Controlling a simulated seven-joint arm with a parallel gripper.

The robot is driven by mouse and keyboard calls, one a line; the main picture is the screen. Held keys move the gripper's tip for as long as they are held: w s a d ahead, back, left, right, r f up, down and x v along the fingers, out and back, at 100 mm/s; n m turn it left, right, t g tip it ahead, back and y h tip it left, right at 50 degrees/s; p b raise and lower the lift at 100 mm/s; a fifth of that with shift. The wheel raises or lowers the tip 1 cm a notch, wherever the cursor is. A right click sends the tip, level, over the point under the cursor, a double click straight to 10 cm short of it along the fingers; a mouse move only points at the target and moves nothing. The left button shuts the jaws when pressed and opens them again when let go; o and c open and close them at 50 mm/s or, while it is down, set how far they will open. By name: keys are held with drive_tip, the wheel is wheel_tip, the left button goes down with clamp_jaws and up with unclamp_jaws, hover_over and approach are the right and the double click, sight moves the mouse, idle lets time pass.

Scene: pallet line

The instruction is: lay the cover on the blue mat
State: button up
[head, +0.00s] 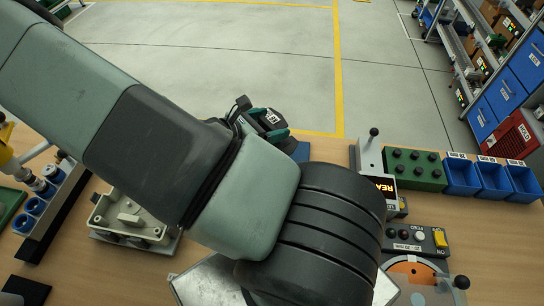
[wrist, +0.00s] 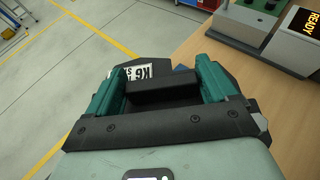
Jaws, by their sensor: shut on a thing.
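My gripper (wrist: 166,84) is shut on a black block-like part (wrist: 162,92) between its two green fingers. A dark piece with a white label (wrist: 146,71) shows behind and beside the fingers. This appears to be the cover, and it also shows in the head view (head: 272,118), near the far edge of the bench. A small part of the blue mat (head: 302,152) shows beside my gripper, with a sliver of blue in the wrist view (wrist: 181,68). Most of the mat is hidden by my arm and the held piece. I cannot tell whether the held piece touches it.
An open pale housing (head: 128,218) stands on the bench at left. A lever device with a lit display (head: 383,187), a green knob box (head: 415,168) and blue bins (head: 493,178) stand at right. A control box (head: 415,239) is nearer. Floor lies beyond the bench edge.

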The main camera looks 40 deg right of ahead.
drive_tip(key=f, duration=0.3)
drive_tip(key=s+f, duration=0.1)
drive_tip(key=f, duration=0.1)
drive_tip(key=shift+d, duration=0.35)
drive_tip(key=shift+w+f, duration=0.1)
drive_tip(key=shift+f, duration=2.55)
drive_tip(key=o, duration=0.9)
drive_tip(key=shift+f, duration=0.1)
